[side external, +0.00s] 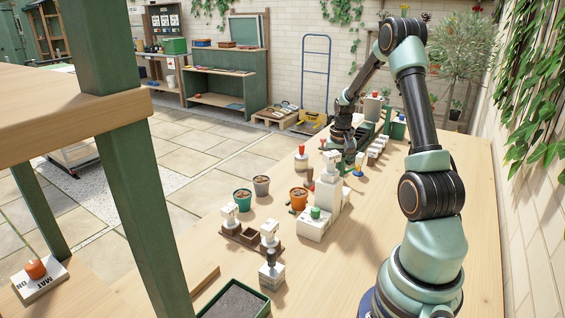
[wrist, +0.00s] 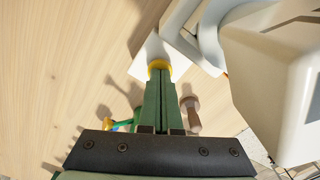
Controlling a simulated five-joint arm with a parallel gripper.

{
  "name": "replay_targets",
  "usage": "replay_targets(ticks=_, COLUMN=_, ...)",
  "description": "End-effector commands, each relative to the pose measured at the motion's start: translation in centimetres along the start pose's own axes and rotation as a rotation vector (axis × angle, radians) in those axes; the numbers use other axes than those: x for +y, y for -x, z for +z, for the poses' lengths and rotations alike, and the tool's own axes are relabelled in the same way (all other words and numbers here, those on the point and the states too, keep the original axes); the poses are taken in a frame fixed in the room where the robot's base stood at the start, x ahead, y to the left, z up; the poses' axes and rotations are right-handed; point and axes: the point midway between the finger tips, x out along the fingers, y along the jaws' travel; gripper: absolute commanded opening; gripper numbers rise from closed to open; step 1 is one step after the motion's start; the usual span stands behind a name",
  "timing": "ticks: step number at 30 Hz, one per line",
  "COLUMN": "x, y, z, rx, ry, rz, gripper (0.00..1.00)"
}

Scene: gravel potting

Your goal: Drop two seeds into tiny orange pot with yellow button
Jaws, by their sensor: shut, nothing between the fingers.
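The small orange pot (side external: 298,199) stands on the bench left of a white dispenser-like block (side external: 327,188), with dark filling inside. I cannot make out seeds in it. My gripper (side external: 349,168) points down behind that block. In the wrist view my gripper's green fingers (wrist: 160,72) are shut together, with nothing between them. Their tips are over a round yellow button (wrist: 159,64) on a white base (wrist: 150,66). Whether they touch or press it I cannot tell. The yellow button is hidden in the side view.
A green button (side external: 316,213) on a white block and a red-topped piece (side external: 301,151) stand nearby. A teal pot (side external: 242,199) and a grey pot (side external: 261,185) are to the left. A large white body (wrist: 280,75) is close on the right of the wrist view.

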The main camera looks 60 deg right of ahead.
Motion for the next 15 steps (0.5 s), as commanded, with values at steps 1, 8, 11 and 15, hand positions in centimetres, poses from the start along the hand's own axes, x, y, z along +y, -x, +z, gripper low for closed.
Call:
replay_targets(ticks=1, x=0.0, y=-0.19, z=0.02, rx=-0.001, ry=0.0, rz=0.0, gripper=0.0)
replay_targets(ticks=8, x=0.0, y=-0.27, z=0.01, rx=0.0, ry=0.0, rz=0.0, gripper=0.0)
replay_targets(ticks=11, x=0.0, y=-0.11, z=-0.01, rx=0.0, ry=0.0, rz=0.0, gripper=0.0)
replay_targets(ticks=15, x=-0.01, y=0.47, z=-0.02, rx=0.0, ry=0.0, rz=0.0, gripper=0.0)
